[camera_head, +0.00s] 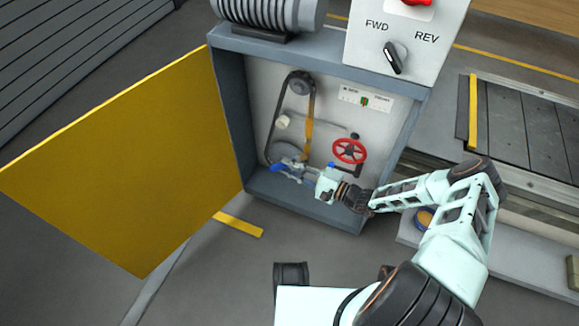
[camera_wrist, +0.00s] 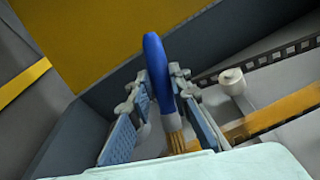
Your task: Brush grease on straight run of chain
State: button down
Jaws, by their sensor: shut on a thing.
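The dark chain (camera_head: 269,130) loops inside the open cabinet, around a sprocket (camera_head: 299,85) at the top. An amber strip (camera_head: 309,126) lies along its right straight run; I cannot tell if it is grease. In the wrist view the chain (camera_wrist: 272,57) and amber strip (camera_wrist: 275,107) are at the right. My gripper (camera_head: 288,167) is in the lower cabinet, near the chain's lower end. It is shut on the brush, whose blue handle (camera_wrist: 156,60) stands between the fingers. Its tan bristles (camera_wrist: 176,143) partly show; contact with the chain is unclear.
A yellow door (camera_head: 130,165) stands open at the left. A red handwheel (camera_head: 350,151) is right of the chain, close above my arm. A pale roller (camera_head: 283,122) sits inside the loop. A round tin (camera_head: 425,218) is partly hidden behind my arm. The cabinet's side walls (camera_head: 232,125) bound the space.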

notch_tip(320, 180, down, 6)
jog(key=b, duration=0.2)
jog(key=shift+f, duration=0.2)
dwell(0.3)
jog(key=shift+s, duration=0.15)
jog(key=shift+s+a+p, duration=0.35)
jog(key=shift+s+p, duration=0.2)
jog(key=shift+s, duration=0.4)
jog(key=shift+s+a+p, duration=0.35)
jog(key=shift+s+p, duration=0.15)
jog(key=shift+s, duration=0.4)
jog(key=shift+s+a+p, duration=0.35)
jog(key=shift+s+p, duration=0.2)
jog(key=shift+s, duration=0.4)
jog(key=shift+s, duration=0.1)
jog(key=shift+s+a+p, duration=0.25)
jog(key=shift+s+p, duration=0.1)
jog(key=shift+s, duration=0.3)
jog(key=shift+s+a+p, duration=0.25)
jog(key=shift+s+p, duration=0.1)
jog(key=shift+s, duration=0.3)
jog(key=shift+r, duration=0.1)
